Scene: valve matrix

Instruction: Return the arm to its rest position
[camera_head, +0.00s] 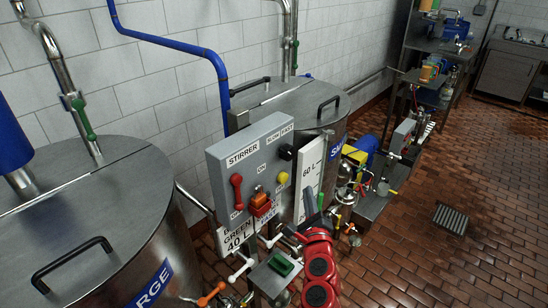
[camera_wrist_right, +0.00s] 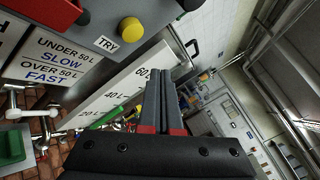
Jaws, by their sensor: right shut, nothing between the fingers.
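My right gripper (camera_head: 322,217) is at the lower middle of the head view, just in front of the control box and the level gauge. Its arm comes up from the bottom edge. In the right wrist view the two grey fingers (camera_wrist_right: 160,78) with red bases lie together, shut, with nothing seen between them. They point past the white level gauge (camera_wrist_right: 112,98); whether they touch anything I cannot tell. My left gripper is out of view.
A grey stirrer control box (camera_head: 250,165) with a red lever and a yellow button (camera_wrist_right: 130,30) stands close to the right gripper. Steel tanks (camera_head: 95,215) stand left and behind. The brick floor (camera_head: 430,265) at right is largely clear.

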